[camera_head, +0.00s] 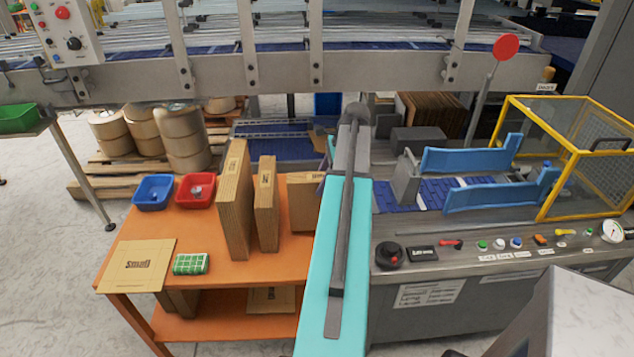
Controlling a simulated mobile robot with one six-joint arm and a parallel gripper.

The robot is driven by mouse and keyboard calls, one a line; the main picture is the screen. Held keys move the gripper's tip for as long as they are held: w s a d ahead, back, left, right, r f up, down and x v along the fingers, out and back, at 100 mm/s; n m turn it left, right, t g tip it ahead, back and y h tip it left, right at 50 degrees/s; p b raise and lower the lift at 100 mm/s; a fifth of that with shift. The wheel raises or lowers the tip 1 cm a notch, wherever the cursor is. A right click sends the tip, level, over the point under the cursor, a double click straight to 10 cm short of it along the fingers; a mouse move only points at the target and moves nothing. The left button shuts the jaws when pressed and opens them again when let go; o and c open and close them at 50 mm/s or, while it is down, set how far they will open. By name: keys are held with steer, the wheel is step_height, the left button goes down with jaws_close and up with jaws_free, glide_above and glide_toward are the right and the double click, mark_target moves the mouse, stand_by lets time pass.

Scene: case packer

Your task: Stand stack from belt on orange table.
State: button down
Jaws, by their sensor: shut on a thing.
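The orange table (223,275) stands left of centre. Two thick cardboard stacks stand upright on it, a tall one (235,205) and a narrower one (266,205). A third cardboard stack (304,203) is upright at the table's right edge, partly hidden by my teal arm. My gripper (321,180) is mostly hidden behind the arm; only a small part shows at this third stack, and it is shut on it. Whether this stack touches the table top is unclear. The blue belt (385,197) shows right of my arm, with no stack visible on its bare part.
A blue bin (153,192), a red bin (195,190), a flat cardboard sheet (138,265) and a green-patterned pack (191,264) occupy the table's left. Blue guides (470,157) and a yellow-framed guard (550,145) stand at right. Bare table top lies in front of the stacks.

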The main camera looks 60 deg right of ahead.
steer(key=shift+w+d+f+p, duration=0.1)
steer(key=shift+w+d+p, duration=0.1)
steer(key=shift+w+d, duration=0.45)
steer(key=shift+w+d+f+p, duration=0.1)
steer(key=shift+w+d+p, duration=0.1)
steer(key=shift+w+d, duration=0.4)
steer(key=shift+w+a, duration=0.15)
steer(key=shift+a, duration=0.05)
steer(key=shift+f, duration=0.1)
steer(key=shift+f+p, duration=0.8)
steer(key=shift+f, duration=0.8)
steer(key=c, duration=1)
jaws_free()
steer(key=shift+f, duration=0.15)
steer(key=shift+r, duration=0.2)
steer(key=shift+b+v, duration=1.9)
steer(key=shift+v, duration=4.05)
